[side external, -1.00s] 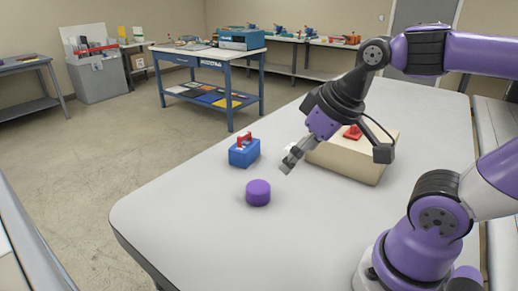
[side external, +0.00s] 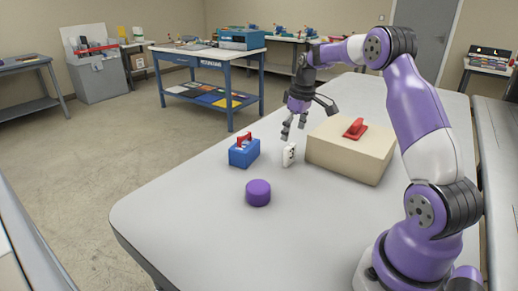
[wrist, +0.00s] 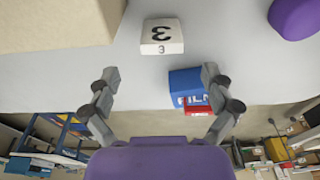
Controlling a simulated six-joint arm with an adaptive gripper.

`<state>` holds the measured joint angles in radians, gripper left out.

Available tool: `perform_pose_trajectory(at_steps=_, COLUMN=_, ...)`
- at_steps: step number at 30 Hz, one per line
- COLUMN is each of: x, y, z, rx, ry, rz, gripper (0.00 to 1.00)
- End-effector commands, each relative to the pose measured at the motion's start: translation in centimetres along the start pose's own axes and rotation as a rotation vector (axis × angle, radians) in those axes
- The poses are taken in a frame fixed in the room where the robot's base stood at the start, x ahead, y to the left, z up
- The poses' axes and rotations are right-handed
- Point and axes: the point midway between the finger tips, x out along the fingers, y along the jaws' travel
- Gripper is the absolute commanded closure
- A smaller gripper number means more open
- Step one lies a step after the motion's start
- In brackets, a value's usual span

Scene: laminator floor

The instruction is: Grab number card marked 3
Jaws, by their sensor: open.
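The white number card (side external: 289,154) stands on the table between the blue block and the beige box in the side view. In the wrist view the card (wrist: 162,36) shows a black 3, upside down, with a smaller 3 on its edge. My gripper (side external: 292,131) is open and empty, above the card and pointing down at a tilt. In the wrist view the open fingers of my gripper (wrist: 160,82) stand apart, with the card beyond them near the top of the picture.
A blue block with a red handle (side external: 243,152) stands left of the card. A purple cylinder (side external: 258,193) is nearer the camera. A beige box (side external: 350,153) with a red-handled object (side external: 355,128) on top is at the right. The table's front left (side external: 170,210) is clear.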

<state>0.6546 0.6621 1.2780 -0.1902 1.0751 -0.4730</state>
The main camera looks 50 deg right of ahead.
Motion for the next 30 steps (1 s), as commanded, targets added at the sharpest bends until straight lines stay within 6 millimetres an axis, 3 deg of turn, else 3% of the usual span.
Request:
perform_pose_trajectory(at_steps=15, x=6.8, y=-0.2, z=0.3, rx=0.000, ry=-0.002, rz=-0.001, gripper=0.05)
perform_pose_trajectory(at_steps=24, x=7.7, y=-0.2, z=0.2, rx=0.000, ry=0.001, rz=0.001, gripper=0.05)
perform_pose_trajectory(at_steps=25, x=7.6, y=-0.2, z=0.2, rx=0.000, ry=0.001, rz=0.001, gripper=0.10)
perform_pose_trajectory(at_steps=28, x=7.6, y=-0.2, z=0.2, rx=0.000, ry=0.001, rz=0.001, gripper=0.60)
perform_pose_trajectory(at_steps=29, x=7.6, y=-0.2, z=0.2, rx=0.000, ry=0.001, rz=0.001, gripper=0.73)
perform_pose_trajectory(at_steps=30, x=7.6, y=-0.2, z=0.2, rx=0.000, ry=0.001, rz=0.000, gripper=0.80)
